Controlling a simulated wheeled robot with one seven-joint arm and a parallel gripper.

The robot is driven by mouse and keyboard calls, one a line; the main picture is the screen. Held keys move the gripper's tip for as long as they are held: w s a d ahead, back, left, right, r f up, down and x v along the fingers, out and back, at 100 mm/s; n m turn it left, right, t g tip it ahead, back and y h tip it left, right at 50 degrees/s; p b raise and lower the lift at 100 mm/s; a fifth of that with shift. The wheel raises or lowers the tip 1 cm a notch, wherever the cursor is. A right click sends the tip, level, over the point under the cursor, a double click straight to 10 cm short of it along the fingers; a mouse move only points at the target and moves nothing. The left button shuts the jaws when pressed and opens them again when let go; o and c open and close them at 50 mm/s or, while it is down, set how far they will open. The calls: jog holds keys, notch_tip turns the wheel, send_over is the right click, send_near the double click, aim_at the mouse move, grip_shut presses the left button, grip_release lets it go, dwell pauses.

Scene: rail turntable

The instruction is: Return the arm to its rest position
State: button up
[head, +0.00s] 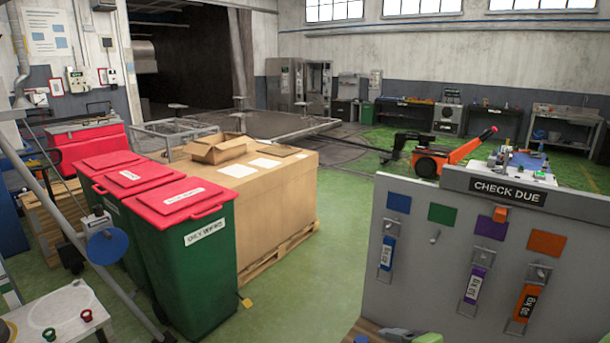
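My arm and my gripper do not show in the head view, so its pose and whether it holds anything cannot be told. In front on the right stands a grey panel (400,275) with a dark sign (507,192) reading "CHECK DUE". Blue, green, purple and orange squares run along the panel. Blue (387,253), purple (475,285) and orange (525,302) labelled pieces hang below the blue, purple and orange squares. A bare peg (435,237) shows under the green square.
Green bins with red lids (205,245) stand left of centre, beside a large carton on a pallet (265,270). An orange machine (448,155) stands behind the panel. A light table (60,310) is at lower left. Green floor (335,255) lies open between carton and panel.

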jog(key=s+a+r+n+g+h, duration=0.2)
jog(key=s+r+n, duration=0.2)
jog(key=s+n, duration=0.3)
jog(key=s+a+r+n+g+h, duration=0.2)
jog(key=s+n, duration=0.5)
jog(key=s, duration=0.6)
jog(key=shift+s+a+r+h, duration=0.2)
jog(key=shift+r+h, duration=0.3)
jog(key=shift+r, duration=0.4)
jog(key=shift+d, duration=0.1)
